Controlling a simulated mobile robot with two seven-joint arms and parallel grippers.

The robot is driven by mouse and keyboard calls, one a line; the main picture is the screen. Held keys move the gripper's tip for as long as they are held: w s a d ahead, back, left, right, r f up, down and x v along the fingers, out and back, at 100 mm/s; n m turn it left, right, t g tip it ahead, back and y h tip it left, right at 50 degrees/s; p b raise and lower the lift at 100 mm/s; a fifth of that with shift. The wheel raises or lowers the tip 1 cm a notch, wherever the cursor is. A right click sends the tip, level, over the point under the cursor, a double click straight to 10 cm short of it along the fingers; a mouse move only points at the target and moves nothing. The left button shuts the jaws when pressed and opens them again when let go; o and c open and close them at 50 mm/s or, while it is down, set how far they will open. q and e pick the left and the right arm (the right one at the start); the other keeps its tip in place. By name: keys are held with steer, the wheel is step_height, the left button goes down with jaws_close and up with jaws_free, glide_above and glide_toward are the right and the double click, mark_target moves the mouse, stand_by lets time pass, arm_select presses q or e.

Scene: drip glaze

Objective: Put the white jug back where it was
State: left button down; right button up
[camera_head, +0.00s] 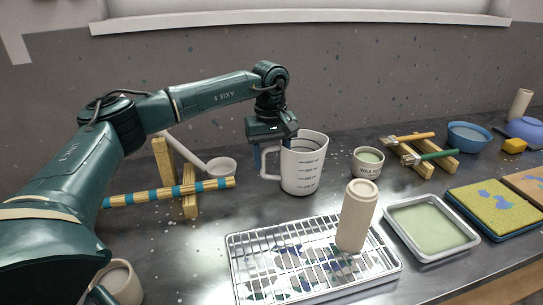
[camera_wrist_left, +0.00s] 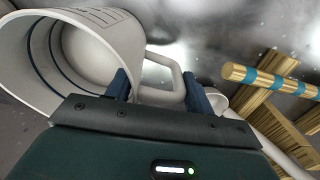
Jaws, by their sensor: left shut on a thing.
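The white jug (camera_head: 304,165) with dark measuring marks stands upright on or just above the dark table; I cannot tell which. Its handle points left in the head view. My left gripper (camera_head: 271,146) comes down from above and is shut on the handle. In the left wrist view the jug (camera_wrist_left: 95,50) fills the upper left, its inside showing grey rings. There the fingers of my left gripper (camera_wrist_left: 160,88) sit on either side of the handle. My right gripper is not in view.
A wire rack on a tray (camera_head: 240,262) bears an upright beige cylinder (camera_head: 357,215). A small labelled pot (camera_head: 368,162) stands right of the jug. A green-filled tray (camera_head: 432,225) lies at right. A striped stick (camera_head: 165,193) and ladle (camera_head: 222,167) rest on wooden supports at left.

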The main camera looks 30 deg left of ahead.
arm_select(q)
steer(key=c, duration=0.6)
jaws_free()
steer(key=shift+f, duration=0.1)
steer(key=shift+o, duration=0.2)
step_height(320, 180, up, 12)
steer(key=shift+r, duration=0.15)
steer(key=shift+s, duration=0.1)
